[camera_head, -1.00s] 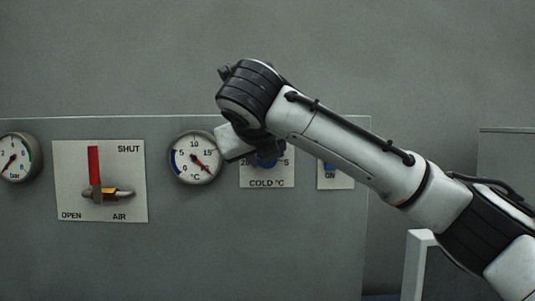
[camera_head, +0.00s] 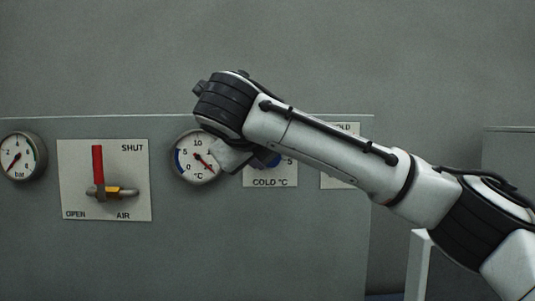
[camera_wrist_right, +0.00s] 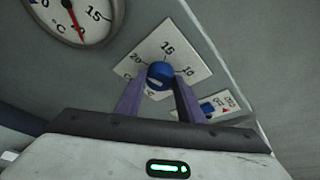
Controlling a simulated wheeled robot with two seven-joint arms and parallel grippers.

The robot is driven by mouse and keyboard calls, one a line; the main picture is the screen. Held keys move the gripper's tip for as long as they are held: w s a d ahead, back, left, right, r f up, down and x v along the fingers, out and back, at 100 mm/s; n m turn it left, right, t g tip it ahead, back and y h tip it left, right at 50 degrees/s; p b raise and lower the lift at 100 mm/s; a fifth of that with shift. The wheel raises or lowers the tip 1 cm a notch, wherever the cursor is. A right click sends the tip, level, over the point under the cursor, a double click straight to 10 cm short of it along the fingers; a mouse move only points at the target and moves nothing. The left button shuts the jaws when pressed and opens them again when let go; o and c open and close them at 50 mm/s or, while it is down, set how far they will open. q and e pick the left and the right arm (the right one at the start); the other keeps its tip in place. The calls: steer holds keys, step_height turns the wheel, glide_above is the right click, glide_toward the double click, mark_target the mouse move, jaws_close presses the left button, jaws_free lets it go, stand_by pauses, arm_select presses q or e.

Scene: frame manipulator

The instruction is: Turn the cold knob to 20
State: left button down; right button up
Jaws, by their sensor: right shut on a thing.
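The blue cold knob (camera_head: 268,160) sits on a white plate lettered COLD °C (camera_head: 270,182), mostly hidden behind my right wrist in the head view. In the right wrist view the knob (camera_wrist_right: 162,71) lies between the two purple fingers of my right gripper (camera_wrist_right: 159,86), which is shut on it. The plate (camera_wrist_right: 170,48) shows 20 at left, 15 at top and 10 at right. A white mark shows on the knob's near side, but its exact reading is unclear. My left gripper is out of view.
A °C gauge (camera_head: 197,158) is partly covered by my right wrist. A red lever (camera_head: 98,170) on a SHUT/OPEN AIR plate and a bar gauge (camera_head: 18,157) are further left. Another plate (camera_head: 340,177) is right of the knob, with a blue switch (camera_wrist_right: 208,108) in the wrist view.

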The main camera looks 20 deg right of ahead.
steer(key=shift+f, duration=0.15)
steer(key=o, duration=1.1)
steer(key=shift+c, duration=0.2)
steer(key=b+v, duration=0.2)
steer(key=v, duration=0.8)
steer(key=shift+r, duration=0.2)
steer(key=shift+s, duration=0.15)
